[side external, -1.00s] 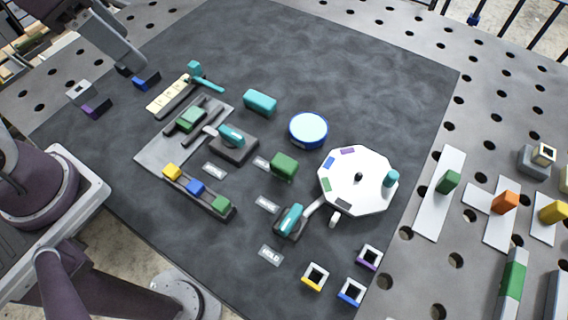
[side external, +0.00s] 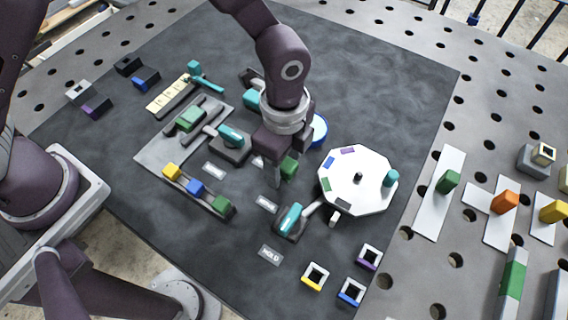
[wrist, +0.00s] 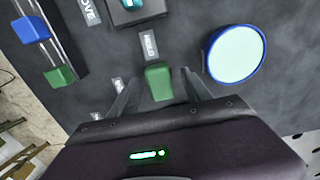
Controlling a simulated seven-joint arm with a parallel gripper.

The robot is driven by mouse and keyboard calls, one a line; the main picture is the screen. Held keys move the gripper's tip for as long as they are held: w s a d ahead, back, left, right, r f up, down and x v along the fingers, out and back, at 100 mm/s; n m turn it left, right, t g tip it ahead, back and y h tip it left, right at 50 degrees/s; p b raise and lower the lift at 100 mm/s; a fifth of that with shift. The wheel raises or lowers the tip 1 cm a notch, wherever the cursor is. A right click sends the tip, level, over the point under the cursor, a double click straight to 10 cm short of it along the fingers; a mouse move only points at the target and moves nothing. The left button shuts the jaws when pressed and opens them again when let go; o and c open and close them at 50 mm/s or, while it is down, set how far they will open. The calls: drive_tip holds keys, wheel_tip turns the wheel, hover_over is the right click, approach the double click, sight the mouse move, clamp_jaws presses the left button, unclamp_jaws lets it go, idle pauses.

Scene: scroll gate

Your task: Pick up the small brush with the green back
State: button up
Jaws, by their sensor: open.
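The small brush with the green back (side external: 289,168) stands on the dark mat, partly hidden by my gripper in the side view. In the wrist view the green back (wrist: 158,84) shows between the two fingers, with a gap on each side. My gripper (side external: 284,166) points down over the brush, its fingers open and nothing held. It also shows in the wrist view (wrist: 160,78). I cannot tell how far the fingertips are above the mat.
A blue-rimmed round dish (wrist: 236,54) lies close to the right finger. A white turntable (side external: 355,185) stands right of the brush. A teal-handled piece (side external: 290,218) is in front, and another (side external: 232,138) to the left. A teal block (side external: 252,99) is partly hidden behind my arm.

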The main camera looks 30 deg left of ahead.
sight(284, 162)
drive_tip(key=shift+f, duration=0.1)
clamp_jaws()
wheel_tip(284, 162, up, 10)
drive_tip(key=shift+r, duration=0.1)
drive_tip(key=c, duration=0.8)
unclamp_jaws()
drive_tip(key=shift+c, duration=0.2)
clamp_jaws()
